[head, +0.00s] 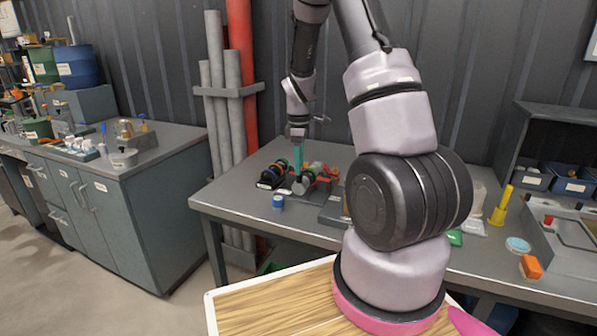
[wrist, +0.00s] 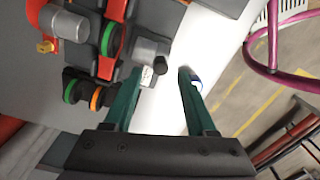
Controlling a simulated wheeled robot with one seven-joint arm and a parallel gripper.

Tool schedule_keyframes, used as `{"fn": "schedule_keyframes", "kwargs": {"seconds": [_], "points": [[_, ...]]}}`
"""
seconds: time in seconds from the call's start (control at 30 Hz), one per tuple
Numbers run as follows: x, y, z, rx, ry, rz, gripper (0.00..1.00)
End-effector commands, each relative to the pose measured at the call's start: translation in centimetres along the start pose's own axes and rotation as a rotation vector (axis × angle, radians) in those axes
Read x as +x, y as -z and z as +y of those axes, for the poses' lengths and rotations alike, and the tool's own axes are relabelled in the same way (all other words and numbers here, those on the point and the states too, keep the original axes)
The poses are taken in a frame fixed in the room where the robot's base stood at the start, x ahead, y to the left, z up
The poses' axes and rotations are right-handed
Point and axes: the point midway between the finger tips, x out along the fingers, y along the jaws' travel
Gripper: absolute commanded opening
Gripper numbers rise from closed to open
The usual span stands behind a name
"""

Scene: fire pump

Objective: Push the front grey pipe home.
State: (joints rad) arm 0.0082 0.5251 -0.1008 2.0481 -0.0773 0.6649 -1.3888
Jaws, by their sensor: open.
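The pump assembly (head: 312,178) stands on the workbench, with red, grey and black parts and coloured rings. In the wrist view a short grey pipe (wrist: 151,49) with a dark end stub sits at the assembly's right edge. I cannot tell for sure that it is the front one. Another grey pipe (wrist: 72,25) with a brass end lies at the upper left. My gripper (wrist: 163,74) is open with its teal fingers apart. The left fingertip is close to the right-hand grey pipe and a small white label; contact is unclear. In the head view my gripper (head: 298,168) points down over the assembly.
A blue and white cylinder (head: 278,201) stands on the bench (head: 235,195) in front of the assembly; a blue-rimmed object shows behind my right finger in the wrist view. Vertical pipes (head: 240,90) rise behind the bench's left end. A yellow post (head: 501,205) stands at right.

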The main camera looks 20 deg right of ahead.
Motion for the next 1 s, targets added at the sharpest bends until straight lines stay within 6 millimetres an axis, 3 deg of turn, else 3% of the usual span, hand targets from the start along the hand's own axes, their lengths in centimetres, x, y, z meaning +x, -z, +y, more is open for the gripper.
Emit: {"fn": "schedule_keyframes", "kwargs": {"seconds": [0.2,0.57,0.7,1.0], "points": [[2.5,0.0,-0.1,0.001,0.002,-0.001,0.57],[3.0,0.0,0.0,0.0,-0.001,0.0,0.57],[3.0,0.0,0.0,0.0,-0.001,0.0,0.03],[3.0,0.0,0.0,0.0,-0.001,0.0,0.0]]}}
